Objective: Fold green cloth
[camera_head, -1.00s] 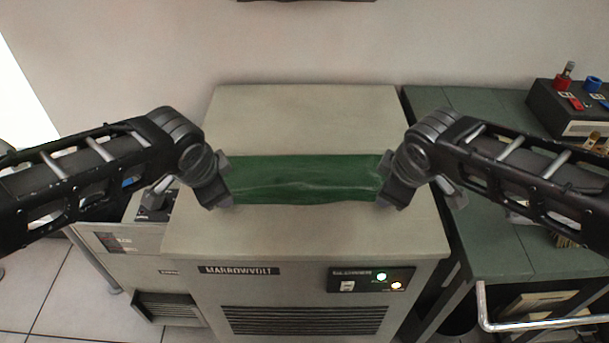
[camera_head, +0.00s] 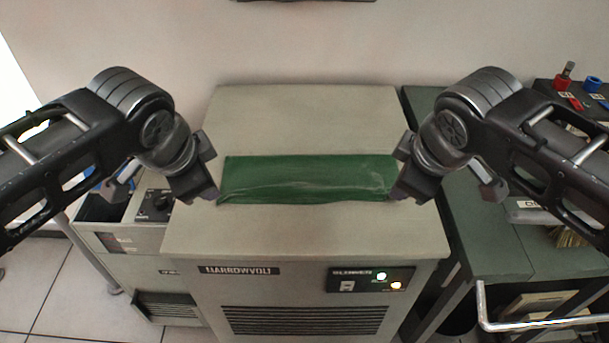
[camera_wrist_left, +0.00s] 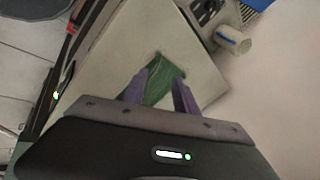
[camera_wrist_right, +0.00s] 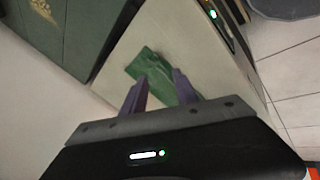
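The green cloth (camera_head: 305,179) lies as a narrow flat strip across the top of the beige cabinet, with faint creases along it. My left gripper (camera_head: 212,192) is beside the cloth's left end, raised a little. In the left wrist view its purple fingers (camera_wrist_left: 160,88) are apart, with the cloth (camera_wrist_left: 163,76) beyond them. My right gripper (camera_head: 397,192) is beside the cloth's right end. In the right wrist view its fingers (camera_wrist_right: 159,84) are apart and the cloth (camera_wrist_right: 158,72) shows beyond and between them. Neither gripper appears to hold the cloth.
The beige cabinet (camera_head: 310,120) has bare top behind and in front of the cloth. A green bench (camera_head: 500,240) stands to the right, with a dark box (camera_head: 560,100) at its back. A lower grey unit (camera_head: 135,240) stands to the left. A wall is behind.

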